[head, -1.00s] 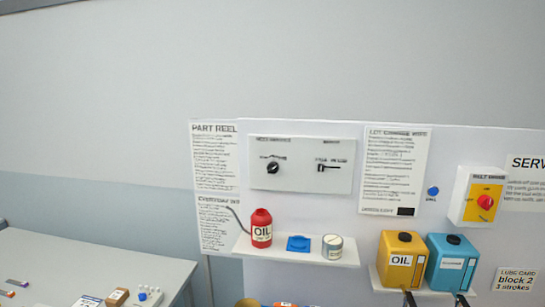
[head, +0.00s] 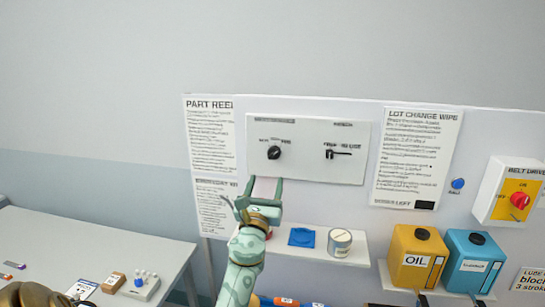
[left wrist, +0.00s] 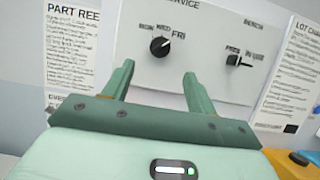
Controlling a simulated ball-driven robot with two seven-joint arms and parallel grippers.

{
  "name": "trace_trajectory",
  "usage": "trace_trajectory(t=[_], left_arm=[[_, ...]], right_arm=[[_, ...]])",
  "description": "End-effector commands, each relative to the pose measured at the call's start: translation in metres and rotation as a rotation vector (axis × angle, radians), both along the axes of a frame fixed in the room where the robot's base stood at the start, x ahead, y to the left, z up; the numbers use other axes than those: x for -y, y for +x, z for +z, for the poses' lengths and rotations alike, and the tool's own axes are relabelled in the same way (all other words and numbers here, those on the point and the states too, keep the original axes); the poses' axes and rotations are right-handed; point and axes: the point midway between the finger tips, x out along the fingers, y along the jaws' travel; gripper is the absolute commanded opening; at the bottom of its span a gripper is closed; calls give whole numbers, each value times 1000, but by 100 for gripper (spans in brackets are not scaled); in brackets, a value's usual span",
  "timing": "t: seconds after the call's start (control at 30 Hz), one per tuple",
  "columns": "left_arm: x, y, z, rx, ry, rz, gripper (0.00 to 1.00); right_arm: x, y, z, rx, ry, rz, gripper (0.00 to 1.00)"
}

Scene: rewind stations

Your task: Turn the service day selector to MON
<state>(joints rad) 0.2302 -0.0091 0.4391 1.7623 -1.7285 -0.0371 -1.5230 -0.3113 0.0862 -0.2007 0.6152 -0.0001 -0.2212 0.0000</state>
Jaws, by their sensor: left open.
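The service day selector is a round black knob (head: 274,152) on a white panel (head: 350,172) on the wall board. In the left wrist view the knob (left wrist: 160,46) has MON, WED and FRI printed around it. Its pale mark seems to point up and right, toward FRI. My left gripper (head: 260,188) is open and empty, below and apart from the knob. In the left wrist view its two fingers (left wrist: 158,76) stand apart, with the knob showing beyond and above the gap. My right gripper is not in view.
A black lever switch (head: 338,153) sits right of the knob. The shelf below (head: 352,256) holds a blue piece (head: 301,237) and a tin (head: 340,242); my left arm mostly hides the red oil can. Yellow (head: 416,260) and blue (head: 472,265) jugs stand right. A belt drive switch (head: 518,199) is farther right.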

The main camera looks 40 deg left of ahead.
Motion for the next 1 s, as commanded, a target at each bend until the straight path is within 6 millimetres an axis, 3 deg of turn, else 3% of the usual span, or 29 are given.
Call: trace_trajectory(t=[0.2,0.4,0.8,0.83,1.0], left_arm=[[-24,45,21,2,-1,-2,57],[-39,71,32,1,-1,-2,57],[-43,79,37,0,-2,-3,57],[-43,79,37,-1,-3,-3,55],[-43,79,37,-1,-3,-3,12]], right_arm=[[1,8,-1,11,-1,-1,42],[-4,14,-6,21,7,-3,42],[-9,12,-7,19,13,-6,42],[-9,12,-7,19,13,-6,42],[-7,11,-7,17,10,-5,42]])
